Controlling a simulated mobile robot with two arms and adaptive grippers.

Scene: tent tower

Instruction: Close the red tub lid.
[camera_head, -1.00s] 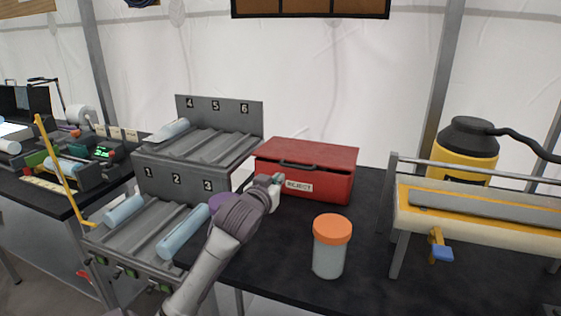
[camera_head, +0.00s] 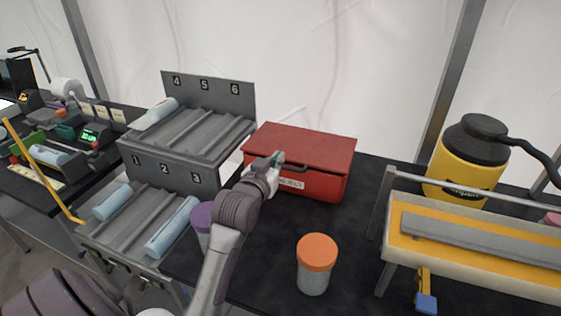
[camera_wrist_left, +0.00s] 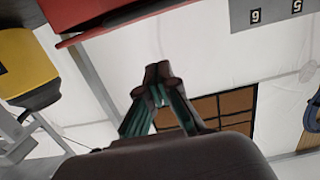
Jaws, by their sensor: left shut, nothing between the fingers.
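The red tub (camera_head: 324,186) stands on the black table, with a REJECT label on its front, partly hidden by my gripper. Its red lid (camera_head: 303,145) lies over the top, with a dark line under the front edge. I cannot tell whether the lid is fully down. My left gripper (camera_head: 277,159) is shut and empty, in front of the tub near the lid's front edge; contact is unclear. In the left wrist view its fingertips (camera_wrist_left: 158,73) are together, and red tub parts (camera_wrist_left: 85,12) show at the top. My right gripper is out of view.
A grey numbered rack (camera_head: 190,140) with light-blue cylinders stands left of the tub. An orange-lidded jar (camera_head: 315,265) and a purple-lidded jar (camera_head: 202,220) stand in front. A yellow jug (camera_head: 465,160) and a yellow-topped stand (camera_head: 480,240) are at right.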

